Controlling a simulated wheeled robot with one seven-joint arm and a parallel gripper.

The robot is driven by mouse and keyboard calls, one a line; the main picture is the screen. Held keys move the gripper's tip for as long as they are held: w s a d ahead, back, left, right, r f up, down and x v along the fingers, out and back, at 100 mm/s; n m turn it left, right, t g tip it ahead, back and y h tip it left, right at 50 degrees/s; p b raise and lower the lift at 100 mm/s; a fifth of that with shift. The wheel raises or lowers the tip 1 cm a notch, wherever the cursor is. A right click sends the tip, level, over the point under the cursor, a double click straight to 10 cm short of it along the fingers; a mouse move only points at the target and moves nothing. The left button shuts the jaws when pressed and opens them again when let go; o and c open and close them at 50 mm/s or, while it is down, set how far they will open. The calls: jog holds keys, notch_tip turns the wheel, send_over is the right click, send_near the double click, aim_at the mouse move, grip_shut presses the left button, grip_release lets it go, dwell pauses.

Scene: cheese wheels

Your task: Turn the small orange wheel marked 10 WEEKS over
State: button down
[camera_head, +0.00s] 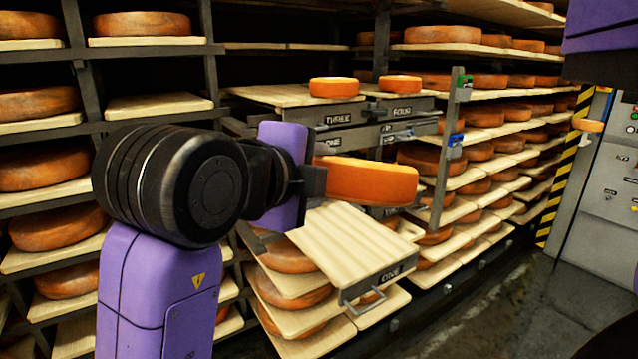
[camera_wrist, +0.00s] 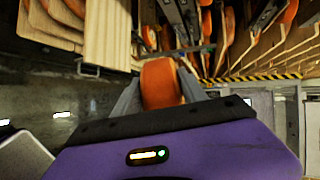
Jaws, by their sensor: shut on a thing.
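A small orange wheel (camera_head: 372,182) is held in the air by my gripper (camera_head: 318,180), a little above the pulled-out wooden board marked ONE (camera_head: 350,240). In the head view it lies roughly flat with a slight tilt, its rim facing the camera. In the wrist view the orange wheel (camera_wrist: 160,83) sits between the two grey fingers of my gripper (camera_wrist: 160,98), which are shut on it. No 10 WEEKS mark can be read on it. The board below is bare where it shows and has a metal handle at its front.
Two small orange wheels (camera_head: 334,87) (camera_head: 399,84) stand on the boards marked THREE and FOUR behind. Racks of large wheels line the left and back. A grey post (camera_head: 447,150) with coloured tags stands right of the held wheel. The floor (camera_head: 500,300) at right is clear.

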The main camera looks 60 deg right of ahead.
jog(key=shift+a+f+h+b, duration=0.1)
jog(key=shift+f+h+b, duration=0.2)
jog(key=shift+h+b, duration=0.9)
jog(key=shift+f+h+b, duration=0.25)
jog(key=shift+h+b, duration=0.15)
jog(key=shift+b, duration=1.6)
jog(key=shift+w+a+r+h+b, duration=0.1)
jog(key=shift+h+b, duration=0.2)
jog(key=shift+b, duration=0.25)
